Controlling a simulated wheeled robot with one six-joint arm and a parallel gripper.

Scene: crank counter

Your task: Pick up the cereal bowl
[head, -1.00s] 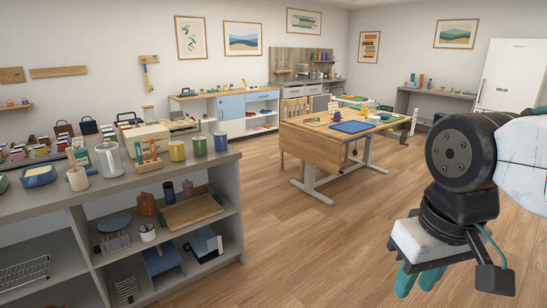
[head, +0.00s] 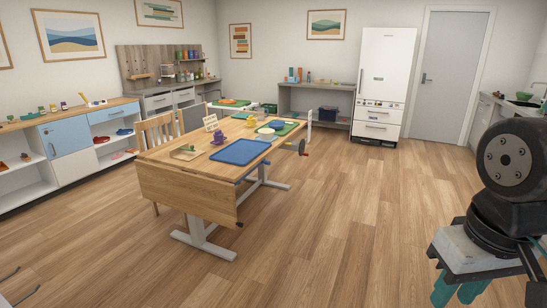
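A small pale bowl shape (head: 266,131) stands on the wooden table (head: 190,185), behind the blue tray (head: 241,151). It is too small to tell for certain that it is the cereal bowl. Another light bowl-like thing (head: 277,125) sits just behind it by a green mat.
Open wooden floor lies between me and the table.

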